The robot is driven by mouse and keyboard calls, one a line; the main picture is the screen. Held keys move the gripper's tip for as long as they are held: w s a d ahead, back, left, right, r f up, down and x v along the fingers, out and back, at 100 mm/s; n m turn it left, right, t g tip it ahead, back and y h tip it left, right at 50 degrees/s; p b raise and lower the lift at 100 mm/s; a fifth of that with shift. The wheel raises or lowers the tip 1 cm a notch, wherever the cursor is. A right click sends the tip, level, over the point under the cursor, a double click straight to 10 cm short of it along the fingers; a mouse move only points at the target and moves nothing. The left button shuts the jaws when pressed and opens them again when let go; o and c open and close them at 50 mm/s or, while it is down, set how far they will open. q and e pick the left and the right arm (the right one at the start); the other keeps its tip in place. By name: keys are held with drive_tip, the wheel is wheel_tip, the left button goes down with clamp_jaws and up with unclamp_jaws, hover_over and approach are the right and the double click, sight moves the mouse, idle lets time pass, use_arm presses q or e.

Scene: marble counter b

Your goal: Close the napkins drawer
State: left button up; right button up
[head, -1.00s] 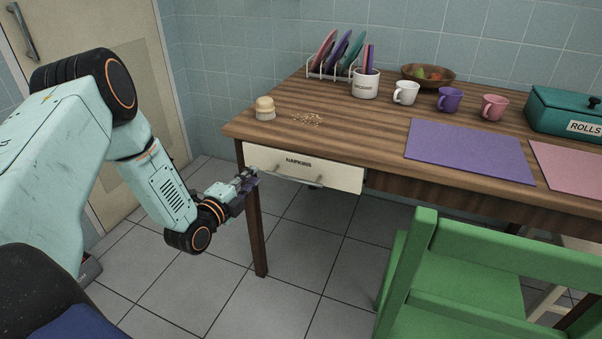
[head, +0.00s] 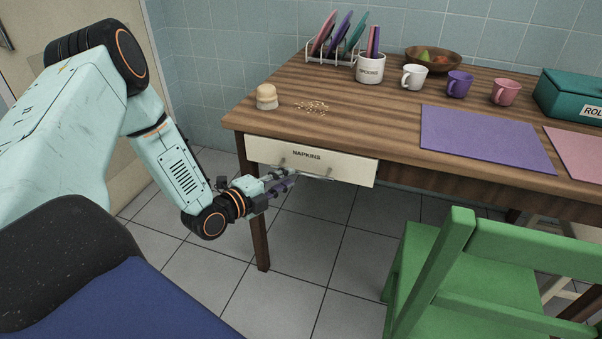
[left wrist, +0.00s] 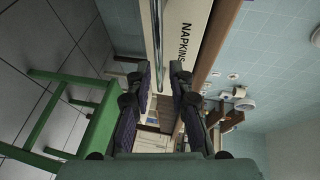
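The napkins drawer (head: 330,165) has a cream front labelled NAPKINS, under the left end of the wooden table. It looks nearly in line with the table edge; I cannot tell how far out it stands. A metal bar handle (left wrist: 158,45) runs across its front. My left gripper (head: 290,180) is just in front of the drawer, near the handle's left part. In the left wrist view my gripper (left wrist: 161,70) has its fingers apart, with the handle bar ahead between the tips. I see nothing held, and contact is unclear. My right gripper is not in view.
A green chair (head: 455,260) stands to the right of the drawer. On the wooden table (head: 350,115) are a pale rounded object (head: 266,97), crumbs, a plate rack, mugs and a purple mat (head: 485,138). Tiled floor is clear below the drawer.

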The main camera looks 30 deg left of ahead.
sight(297, 173)
use_arm(q)
drive_tip(key=b+x, duration=0.2)
drive_tip(key=x, duration=0.3)
drive_tip(key=shift+w+d+f+b, duration=0.1)
drive_tip(key=shift+w+f+b, duration=0.05)
drive_tip(key=shift+w+b, duration=0.15)
drive_tip(key=shift+w, duration=0.1)
drive_tip(key=shift+c, duration=0.5)
clamp_jaws()
